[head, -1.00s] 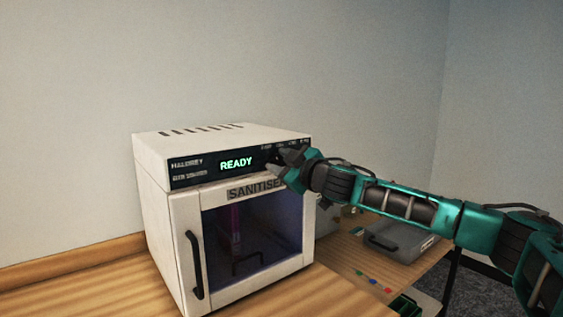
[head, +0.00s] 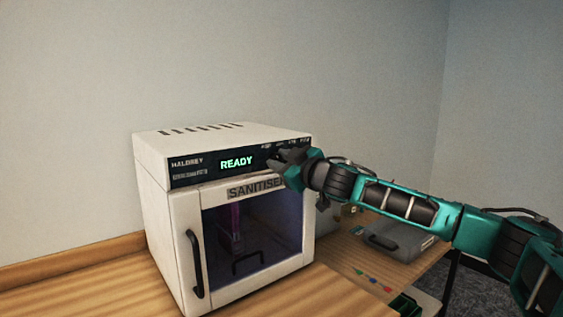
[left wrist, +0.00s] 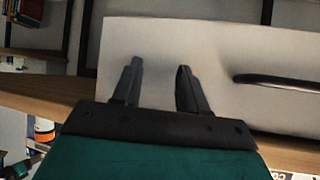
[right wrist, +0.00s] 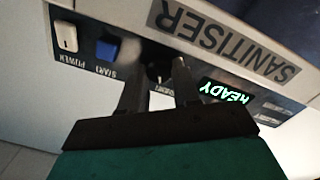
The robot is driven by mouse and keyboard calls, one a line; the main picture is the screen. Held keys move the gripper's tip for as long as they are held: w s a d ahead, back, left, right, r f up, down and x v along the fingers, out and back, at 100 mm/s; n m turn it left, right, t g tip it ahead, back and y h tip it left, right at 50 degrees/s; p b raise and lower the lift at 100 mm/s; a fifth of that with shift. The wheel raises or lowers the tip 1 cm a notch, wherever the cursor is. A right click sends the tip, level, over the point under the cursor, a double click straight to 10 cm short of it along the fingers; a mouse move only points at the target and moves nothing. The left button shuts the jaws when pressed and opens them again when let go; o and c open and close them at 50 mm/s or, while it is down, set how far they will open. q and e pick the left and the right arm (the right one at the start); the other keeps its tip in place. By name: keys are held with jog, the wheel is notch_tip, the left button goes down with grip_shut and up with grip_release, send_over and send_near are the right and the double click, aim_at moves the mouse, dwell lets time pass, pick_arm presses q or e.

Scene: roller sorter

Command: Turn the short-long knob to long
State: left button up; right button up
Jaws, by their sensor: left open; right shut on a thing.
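The white sanitiser (head: 222,200) stands on the wooden table, its dark panel showing a green READY display (head: 237,162). My right gripper (head: 280,160) is at the right part of that panel and hides the knob in the head view. In the right wrist view a small dark knob (right wrist: 158,72) sits between the fingertips of my right gripper (right wrist: 160,76), which is shut on it. The knob's label is partly covered, so its setting cannot be read. My left gripper (left wrist: 158,75) is open and empty in the left wrist view, in front of a pale surface.
Beside the knob are a blue START button (right wrist: 108,47) and a white POWER switch (right wrist: 65,36). The sanitiser's door has a dark handle (head: 195,265). A grey tray (head: 400,242) lies on the table to the right, near small coloured pieces (head: 373,281).

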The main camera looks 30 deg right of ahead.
jog(key=m, duration=0.6)
jog(key=shift+f, duration=0.1)
jog(key=shift+m, duration=2)
jog(key=o, duration=0.8)
jog(key=shift+c, duration=0.2)
jog(key=s+b, duration=0.4)
jog(key=s, duration=0.9)
jog(key=shift+d+r, duration=0.25)
jog(key=shift+d, duration=0.2)
